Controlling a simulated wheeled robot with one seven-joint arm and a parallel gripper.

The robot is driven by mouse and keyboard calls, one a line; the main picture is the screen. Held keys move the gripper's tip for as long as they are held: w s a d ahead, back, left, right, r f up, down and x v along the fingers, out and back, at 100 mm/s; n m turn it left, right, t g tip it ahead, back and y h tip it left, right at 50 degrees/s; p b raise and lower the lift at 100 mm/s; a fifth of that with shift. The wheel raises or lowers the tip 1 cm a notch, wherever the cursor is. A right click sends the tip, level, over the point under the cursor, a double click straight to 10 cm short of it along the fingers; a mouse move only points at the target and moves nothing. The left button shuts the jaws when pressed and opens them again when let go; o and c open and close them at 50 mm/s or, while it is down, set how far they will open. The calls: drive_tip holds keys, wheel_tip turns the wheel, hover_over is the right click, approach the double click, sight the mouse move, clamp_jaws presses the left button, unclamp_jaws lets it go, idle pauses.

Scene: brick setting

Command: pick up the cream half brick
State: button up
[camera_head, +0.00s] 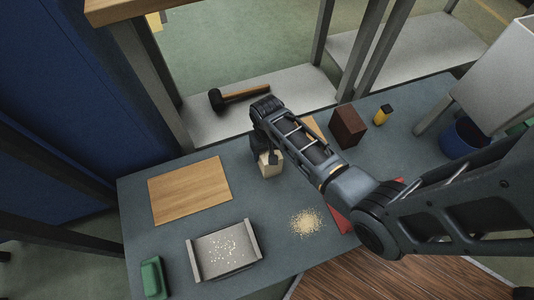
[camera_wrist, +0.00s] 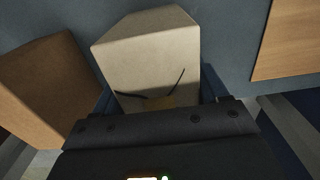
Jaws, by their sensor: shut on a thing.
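The cream half brick (camera_head: 271,163) is a pale block on the grey-blue table, partly hidden by my gripper in the head view. It also shows large in the wrist view (camera_wrist: 148,48), between the fingers. My gripper (camera_head: 266,153) is shut on it from above, with a finger (camera_wrist: 210,84) against its side. The head view does not clearly show whether the brick touches the table or is slightly lifted.
An orange-brown block (camera_wrist: 45,85) stands close beside the cream brick. A wooden board (camera_head: 190,190), metal tray (camera_head: 224,268), sand pile (camera_head: 306,222), dark brown brick (camera_head: 347,126) and yellow item (camera_head: 382,115) share the table (camera_head: 160,235). A mallet (camera_head: 238,95) lies on a shelf behind.

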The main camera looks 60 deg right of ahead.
drive_tip(key=c, duration=0.4)
drive_tip(key=shift+r, duration=0.1)
